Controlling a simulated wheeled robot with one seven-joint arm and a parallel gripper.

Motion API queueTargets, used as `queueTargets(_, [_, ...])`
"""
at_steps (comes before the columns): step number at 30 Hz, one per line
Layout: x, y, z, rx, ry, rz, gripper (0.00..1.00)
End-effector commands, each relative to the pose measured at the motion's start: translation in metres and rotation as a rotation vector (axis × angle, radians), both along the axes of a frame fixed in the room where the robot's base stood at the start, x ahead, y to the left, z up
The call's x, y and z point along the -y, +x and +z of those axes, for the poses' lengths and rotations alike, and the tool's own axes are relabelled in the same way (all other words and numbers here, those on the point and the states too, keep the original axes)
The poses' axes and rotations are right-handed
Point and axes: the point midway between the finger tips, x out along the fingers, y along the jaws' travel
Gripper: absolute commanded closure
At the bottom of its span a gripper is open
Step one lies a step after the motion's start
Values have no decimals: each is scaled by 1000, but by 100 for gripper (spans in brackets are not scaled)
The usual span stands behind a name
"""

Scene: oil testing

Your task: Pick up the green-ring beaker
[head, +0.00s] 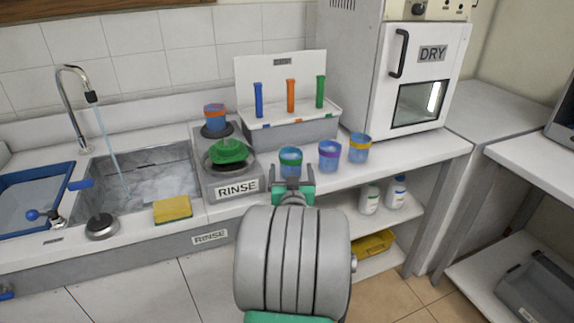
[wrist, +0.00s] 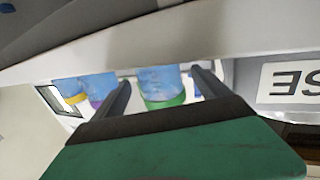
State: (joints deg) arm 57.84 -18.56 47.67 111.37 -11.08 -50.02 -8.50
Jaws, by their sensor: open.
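The green-ring beaker (head: 290,160) is a blue cup standing upright near the counter's front edge, just right of the RINSE station. It also shows in the wrist view (wrist: 162,82), its green ring clear, in the gap between my two fingers. My gripper (head: 292,186) is open and empty, at the counter edge directly in front of the beaker. The fingers (wrist: 161,80) point toward it, one on each side in the picture. I cannot tell whether the fingertips reach around it or stop short.
A purple-ring beaker (head: 329,156) and a yellow-ring beaker (head: 359,148) stand close on the right. A rack (head: 290,132) stands behind. A DRY oven (head: 424,80) is farther right.

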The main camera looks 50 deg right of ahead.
Motion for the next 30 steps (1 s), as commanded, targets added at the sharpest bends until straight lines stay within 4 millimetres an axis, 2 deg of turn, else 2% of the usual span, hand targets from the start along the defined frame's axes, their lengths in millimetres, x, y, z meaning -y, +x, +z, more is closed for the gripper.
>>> queueTargets(9, [41,33,0,-1,2,2,14])
queueTargets(17, [47,37,0,-1,2,1,14])
queueTargets(30, [47,37,0,-1,1,1,48])
